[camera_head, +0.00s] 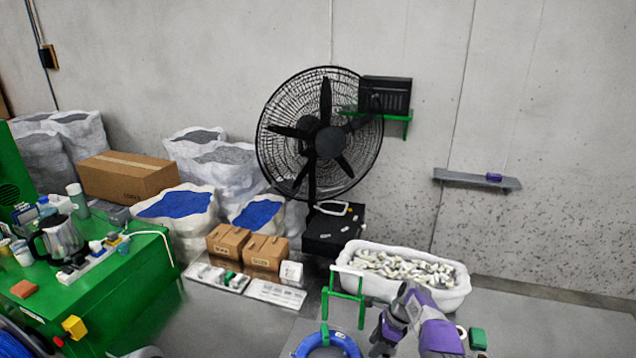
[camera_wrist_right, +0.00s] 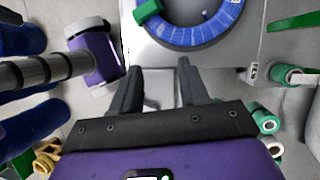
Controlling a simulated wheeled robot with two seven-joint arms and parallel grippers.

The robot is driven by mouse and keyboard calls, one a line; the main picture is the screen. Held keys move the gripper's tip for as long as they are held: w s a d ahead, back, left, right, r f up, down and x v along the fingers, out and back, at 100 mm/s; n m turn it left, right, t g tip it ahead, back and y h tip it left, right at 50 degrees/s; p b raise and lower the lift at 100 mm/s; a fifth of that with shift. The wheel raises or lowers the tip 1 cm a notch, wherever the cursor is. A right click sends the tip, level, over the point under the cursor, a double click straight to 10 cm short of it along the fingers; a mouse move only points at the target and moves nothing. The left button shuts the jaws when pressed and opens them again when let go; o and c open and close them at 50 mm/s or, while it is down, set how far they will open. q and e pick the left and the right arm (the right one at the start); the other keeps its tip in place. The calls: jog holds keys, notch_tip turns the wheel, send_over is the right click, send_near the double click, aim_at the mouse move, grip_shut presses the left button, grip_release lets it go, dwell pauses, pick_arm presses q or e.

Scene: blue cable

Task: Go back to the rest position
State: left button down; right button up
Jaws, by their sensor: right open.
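A blue cable coil (camera_head: 328,343) shows at the bottom middle of the head view, cut off by the lower edge. It also shows at the top of the right wrist view (camera_wrist_right: 232,22), on a light grey surface with a green piece at its rim. My right gripper (camera_head: 380,342) is just right of the coil in the head view, apart from it. In the right wrist view its two dark fingers (camera_wrist_right: 156,72) stand apart with nothing between them. My left gripper is not in view.
A green frame (camera_head: 346,296) stands behind the coil. A white tub (camera_head: 350,285) of small pale parts is behind my right arm. A green workbench (camera_head: 100,310) with tools fills the left. Boxes, sacks and a large black fan (camera_head: 328,142) line the wall.

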jog(key=s+f+n+h, duration=0.1)
jog(key=s+f+n, duration=0.4)
jog(key=s+f, duration=0.6)
jog(key=s+a+f+n, duration=0.15)
jog(key=s+n, duration=0.25)
jog(key=s, duration=0.5)
jog(key=s+a+n, duration=0.3)
jog(key=s+n, duration=0.2)
jog(key=s, duration=0.3)
jog(key=s+a+f+n, duration=0.1)
jog(key=s+a+n, duration=0.25)
jog(key=s, duration=0.55)
pick_arm(q)
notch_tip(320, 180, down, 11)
jog(key=b, duration=1.1)
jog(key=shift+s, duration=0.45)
pick_arm(e)
notch_tip(320, 180, down, 11)
jog(key=t, duration=0.1)
jog(key=shift+w+d+f, duration=0.15)
jog(key=shift+d+f, duration=0.05)
jog(key=shift+d, duration=0.2)
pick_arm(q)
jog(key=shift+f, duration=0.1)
